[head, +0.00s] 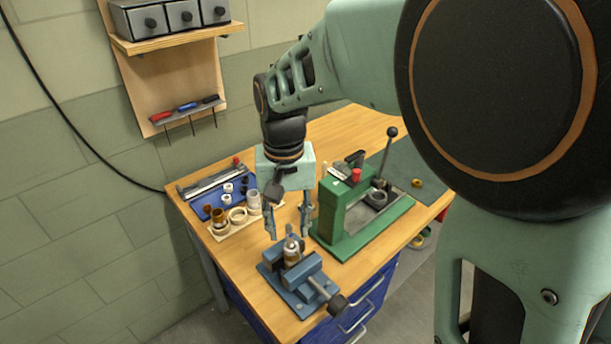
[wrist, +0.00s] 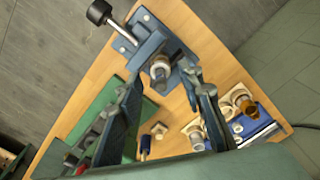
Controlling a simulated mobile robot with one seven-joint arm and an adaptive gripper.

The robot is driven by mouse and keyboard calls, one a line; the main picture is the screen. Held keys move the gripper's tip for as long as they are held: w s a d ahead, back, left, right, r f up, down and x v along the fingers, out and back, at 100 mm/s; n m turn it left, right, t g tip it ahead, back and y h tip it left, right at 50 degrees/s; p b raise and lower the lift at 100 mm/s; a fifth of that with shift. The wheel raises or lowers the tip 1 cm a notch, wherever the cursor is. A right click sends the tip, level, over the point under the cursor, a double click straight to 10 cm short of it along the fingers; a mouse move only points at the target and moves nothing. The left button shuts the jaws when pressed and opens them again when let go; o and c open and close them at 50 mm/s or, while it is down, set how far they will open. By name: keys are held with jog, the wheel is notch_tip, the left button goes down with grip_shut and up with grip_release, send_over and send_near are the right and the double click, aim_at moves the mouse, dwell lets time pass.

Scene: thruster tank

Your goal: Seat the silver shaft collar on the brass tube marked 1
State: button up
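My gripper (head: 288,236) is open and empty, its two fingers spread above the blue vise (head: 312,287). A short brass-coloured tube (head: 292,257) stands upright in the vise jaws, with a silvery ring-like part (head: 292,244) at its top. In the wrist view the pale round end of this upright piece (wrist: 160,69) lies between the fingers (wrist: 162,80), apart from both. I cannot tell whether the ring is the shaft collar or how far down it sits. No number on the tube is readable.
A wooden rack (head: 246,225) with brown and pale cylinders and rings stands behind left, beside a blue tray (head: 208,200). A green press (head: 345,225) with a lever stands close on the right. The vise handle (head: 337,303) sticks out at the front.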

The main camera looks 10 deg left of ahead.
jog(key=shift+o, duration=0.3)
jog(key=shift+r, duration=0.1)
notch_tip(320, 180, up, 12)
dwell(0.3)
jog(key=shift+w, duration=0.1)
